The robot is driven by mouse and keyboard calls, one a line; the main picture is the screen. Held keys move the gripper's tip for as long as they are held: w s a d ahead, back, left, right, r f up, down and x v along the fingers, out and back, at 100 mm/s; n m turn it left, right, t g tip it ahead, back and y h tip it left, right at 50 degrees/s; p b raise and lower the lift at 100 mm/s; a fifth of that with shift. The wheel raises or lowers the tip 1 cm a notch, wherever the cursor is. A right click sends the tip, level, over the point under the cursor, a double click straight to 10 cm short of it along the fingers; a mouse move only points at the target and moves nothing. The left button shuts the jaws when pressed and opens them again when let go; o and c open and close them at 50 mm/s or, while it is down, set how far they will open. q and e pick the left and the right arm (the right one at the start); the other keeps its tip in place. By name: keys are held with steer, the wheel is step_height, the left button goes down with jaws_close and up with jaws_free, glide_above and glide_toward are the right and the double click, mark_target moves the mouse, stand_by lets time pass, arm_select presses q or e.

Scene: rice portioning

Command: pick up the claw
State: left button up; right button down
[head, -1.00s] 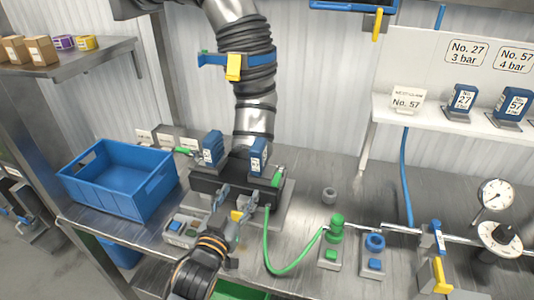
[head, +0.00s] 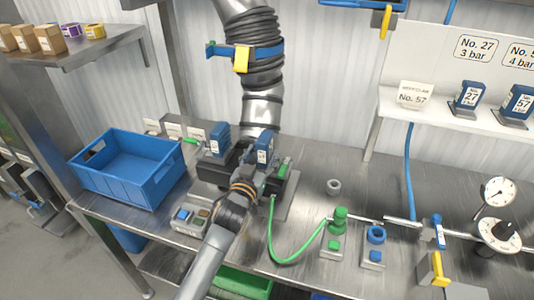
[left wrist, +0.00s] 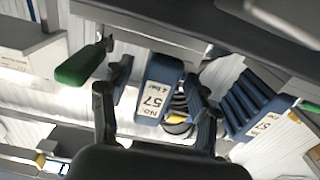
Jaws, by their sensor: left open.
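Two blue claws stand on the dark fixture on the bench: one on the right (head: 264,148) and one on the left (head: 219,139). My left gripper (head: 268,172) is at the right claw, and its fingers are partly hidden by my arm. In the left wrist view, my left gripper (left wrist: 158,82) is open, with a blue claw (left wrist: 160,72) labelled No. 57, 4 bar between its fingers. I cannot tell whether the fingers touch it. Another blue claw (left wrist: 250,105) with ribs stands to the right there. My right gripper is not in view.
A green handle (left wrist: 85,65) is close to the left finger in the wrist view. A blue crate (head: 128,185) stands at left. A card (head: 412,96) reads No. 57; blue claws 27 (head: 467,96) and 57 (head: 517,103) stand on the shelf. A green hose loops right of my arm.

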arm_select(q)
steer(key=shift+x, duration=1)
jaws_close()
steer(key=shift+r, duration=0.1)
